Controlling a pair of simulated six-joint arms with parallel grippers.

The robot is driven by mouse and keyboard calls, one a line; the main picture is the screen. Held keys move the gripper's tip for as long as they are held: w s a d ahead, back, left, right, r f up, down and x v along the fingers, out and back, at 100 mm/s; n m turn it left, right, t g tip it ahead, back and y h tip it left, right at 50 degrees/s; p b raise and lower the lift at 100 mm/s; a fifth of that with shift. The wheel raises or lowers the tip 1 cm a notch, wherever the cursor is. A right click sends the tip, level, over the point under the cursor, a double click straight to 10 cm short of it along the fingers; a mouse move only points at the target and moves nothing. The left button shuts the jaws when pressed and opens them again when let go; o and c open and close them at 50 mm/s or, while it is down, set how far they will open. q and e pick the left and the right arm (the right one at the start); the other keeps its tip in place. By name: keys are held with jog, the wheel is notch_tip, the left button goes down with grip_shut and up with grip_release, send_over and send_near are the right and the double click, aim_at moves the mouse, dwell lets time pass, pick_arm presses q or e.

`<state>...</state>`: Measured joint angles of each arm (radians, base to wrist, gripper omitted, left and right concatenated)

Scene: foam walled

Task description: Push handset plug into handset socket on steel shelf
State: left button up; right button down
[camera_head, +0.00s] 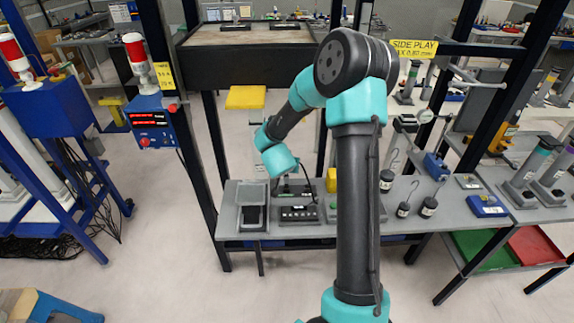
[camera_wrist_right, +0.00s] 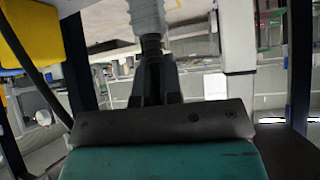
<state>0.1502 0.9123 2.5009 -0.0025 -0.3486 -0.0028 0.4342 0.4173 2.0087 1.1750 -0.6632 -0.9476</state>
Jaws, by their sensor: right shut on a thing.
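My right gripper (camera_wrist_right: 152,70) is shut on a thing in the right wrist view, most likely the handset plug. A pale ribbed piece (camera_wrist_right: 148,18) shows just beyond the fingertips; I cannot tell whether it is part of the plug. In the head view the right arm reaches down to the steel shelf (camera_head: 276,229), with its teal wrist low over dark equipment. A black panel (camera_head: 299,214) with a row of small marks lies on the shelf just below the wrist. I cannot make out the handset socket. My left gripper is not in view.
A grey cradle-like unit (camera_head: 253,208) stands left of the panel. A yellow block (camera_head: 332,180) stands to its right, and a dark cable (camera_wrist_right: 32,62) crosses the wrist view's left. Hooked weights (camera_head: 428,207) and a blue box (camera_head: 487,206) lie farther right. Dark posts flank the shelf.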

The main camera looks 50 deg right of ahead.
jog(key=shift+f, duration=1.05)
jog(key=c, duration=1.2)
grip_release()
jog(key=v, duration=1.7)
jog(key=shift+a, duration=0.15)
jog(key=shift+s, duration=0.1)
